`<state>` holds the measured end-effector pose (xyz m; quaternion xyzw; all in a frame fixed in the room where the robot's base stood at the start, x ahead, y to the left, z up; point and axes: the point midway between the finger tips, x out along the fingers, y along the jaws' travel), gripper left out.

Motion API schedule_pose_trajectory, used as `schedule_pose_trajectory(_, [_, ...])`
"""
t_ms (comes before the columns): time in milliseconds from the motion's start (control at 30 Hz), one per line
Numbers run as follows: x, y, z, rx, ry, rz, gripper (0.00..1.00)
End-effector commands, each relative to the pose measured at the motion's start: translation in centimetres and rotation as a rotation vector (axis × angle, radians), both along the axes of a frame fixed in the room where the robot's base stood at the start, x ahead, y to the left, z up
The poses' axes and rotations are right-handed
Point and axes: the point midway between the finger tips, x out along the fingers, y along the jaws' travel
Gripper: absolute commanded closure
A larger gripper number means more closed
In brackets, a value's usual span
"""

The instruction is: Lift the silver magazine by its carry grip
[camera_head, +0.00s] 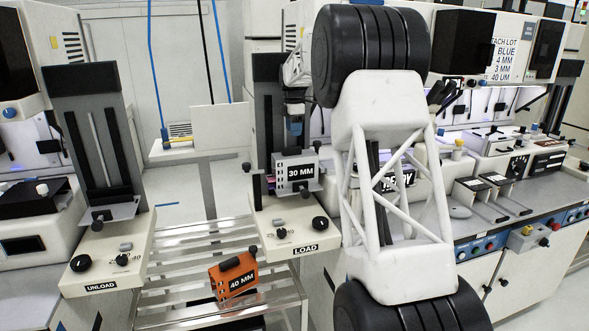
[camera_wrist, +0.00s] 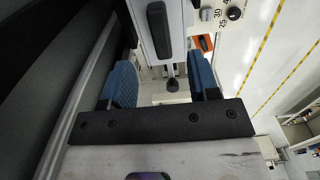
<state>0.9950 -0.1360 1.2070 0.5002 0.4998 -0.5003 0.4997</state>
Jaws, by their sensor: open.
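The silver magazine (camera_head: 281,185), labelled 30 MM, sits upright at the LOAD station in the head view. Its dark carry grip (camera_head: 291,153) is on top. In the wrist view the black carry grip (camera_wrist: 158,30) lies near the top edge, beyond the fingertips and not between them. My gripper (camera_head: 294,127) is above the magazine in the head view, partly hidden behind my arm. In the wrist view its blue fingers (camera_wrist: 161,78) are apart with nothing held between them. The exact height above the grip is hard to tell.
An orange magazine (camera_head: 226,283), labelled 40 MM, lies on the slatted metal rack (camera_head: 195,240) below. The UNLOAD station (camera_head: 109,270) stands at left. A dark upright plate (camera_head: 268,100) rises behind the silver magazine. Knobs (camera_head: 320,223) sit on the LOAD panel in front.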

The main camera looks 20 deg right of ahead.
Motion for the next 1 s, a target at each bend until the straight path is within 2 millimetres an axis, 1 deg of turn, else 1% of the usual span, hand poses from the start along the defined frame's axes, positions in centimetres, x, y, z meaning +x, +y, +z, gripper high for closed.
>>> schedule_pose_trajectory(367, [0.0,0.0,-0.1,0.000,0.000,0.001,0.45])
schedule_pose_trajectory(700, [0.0,0.0,-2.4,0.000,0.000,0.001,0.45])
schedule_pose_trajectory(1000, [0.0,0.0,-2.6,0.000,0.000,0.001,0.45])
